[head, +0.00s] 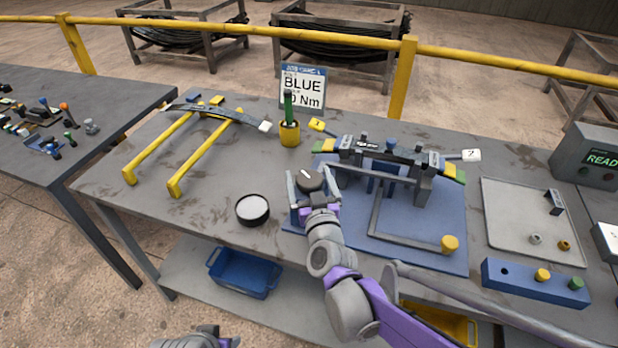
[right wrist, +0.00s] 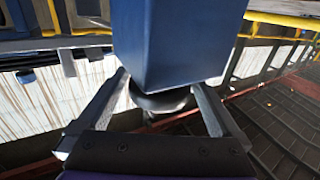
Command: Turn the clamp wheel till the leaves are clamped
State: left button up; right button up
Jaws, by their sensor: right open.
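A dark round clamp wheel (head: 309,178) with a white mark sits at the left end of the blue clamp fixture (head: 420,225). My right gripper (head: 312,186) is open at the wheel, one finger on either side. In the right wrist view, the open fingers (right wrist: 161,88) flank the wheel's dark rim (right wrist: 160,103) below a blue block (right wrist: 178,40); I cannot tell whether they touch it. The dark leaves (head: 375,150) lie across the fixture between grey uprights, with yellow-green ends. Part of my left arm shows at the bottom edge; its fingers are not visible.
A round tin (head: 252,209) stands left of the wheel. A yellow cup (head: 290,134) with a green-handled tool and a sign (head: 302,88) stand behind. A yellow stand (head: 200,160) holds a curved leaf at left. A grey tray (head: 530,215) lies at right.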

jog(key=shift+c, duration=0.3)
jog(key=c, duration=1.1)
jog(key=shift+c, duration=0.2)
jog(key=shift+m+h+b, duration=0.35)
jog(key=shift+m+h, duration=0.25)
jog(key=shift+h, duration=0.2)
jog(key=shift+f+m+h, duration=0.1)
jog(key=shift+m+h, duration=0.3)
jog(key=shift+h, duration=0.3)
jog(key=m+h+b, duration=0.1)
jog(key=m+h, duration=0.1)
jog(key=h, duration=0.1)
jog(key=m+g+h, duration=0.1)
jog(key=m+h, duration=0.1)
jog(key=h, duration=0.2)
jog(key=shift+d+m, duration=0.1)
jog(key=shift+m, duration=0.2)
jog(key=shift+s+d+m+g+h, duration=0.1)
jog(key=shift+m+g+h, duration=0.8)
jog(key=shift+h, duration=0.45)
jog(key=shift+d+m+g+h, duration=0.1)
jog(key=shift+m+g+h, duration=0.6)
jog(key=shift+m+h, duration=0.55)
jog(key=shift+h, duration=0.4)
